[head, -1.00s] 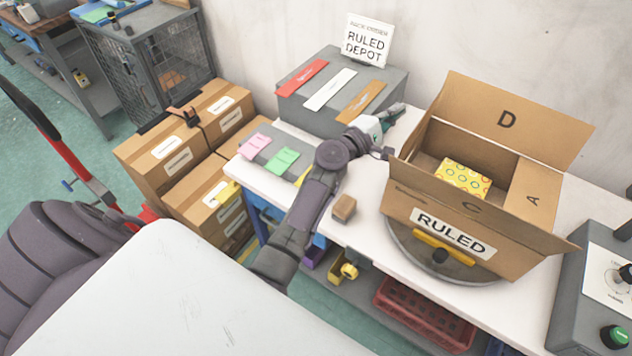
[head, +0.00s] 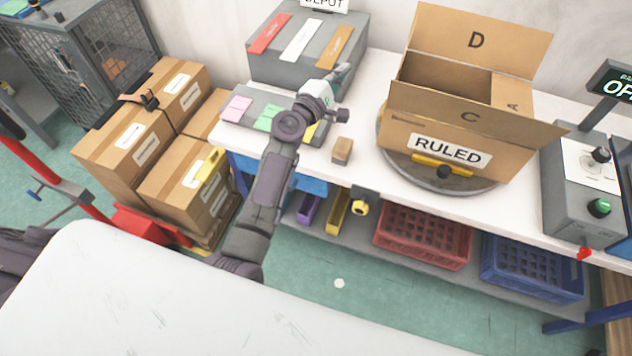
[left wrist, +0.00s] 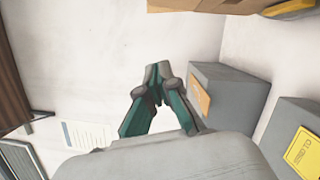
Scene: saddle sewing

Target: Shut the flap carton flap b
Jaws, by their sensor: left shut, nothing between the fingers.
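The open carton (head: 400,130) stands on a round turntable (head: 400,170), with a RULED label on its front. Flap D (head: 450,45) rises at the back and flap C (head: 440,112) stands up along the front. Flap A (head: 512,97) is at the right end. I cannot make out a flap marked B. My left gripper (head: 345,72) is left of the carton, apart from it, near the grey label box. In the left wrist view the left gripper (left wrist: 157,72) has its fingers together and empty. My right gripper is not in view.
The grey box (head: 265,70) with coloured strips stands behind my left arm. A small brown block (head: 342,150) lies on the white bench (head: 355,185) left of the turntable. A control box (head: 575,205) stands at the right. Red (head: 425,237) and blue (head: 530,265) crates sit below.

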